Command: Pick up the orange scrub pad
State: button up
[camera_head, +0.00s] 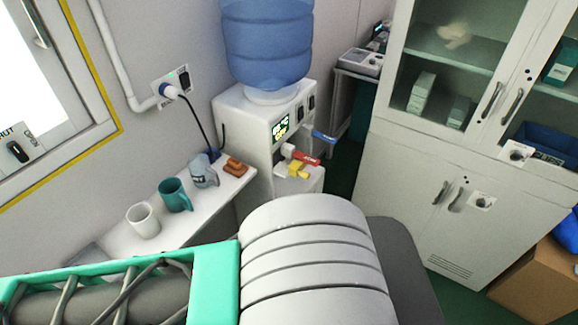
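The orange scrub pad (235,167) is a small brownish-orange block in the camera_head view. It lies at the far right end of a narrow white shelf (196,218), close to the water dispenser. A light blue-grey mug or jug (204,172) stands just to its left. Nothing covers the pad from this viewpoint. My gripper is not in view, so I cannot see its fingers or whether they hold anything.
A teal mug (174,195) and a white mug (143,220) stand farther left along the shelf. The water dispenser (243,115) with its blue bottle (266,45) rises right beside the pad. A grey cabinet (440,190) stands at right. Large foreground parts block the bottom.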

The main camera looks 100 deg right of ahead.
aim_at(236, 168)
jog(key=z, duration=0.9)
jog(key=k, duration=0.2)
jog(key=z, duration=0.5)
jog(key=i, duration=0.1)
jog(key=z, duration=1.35)
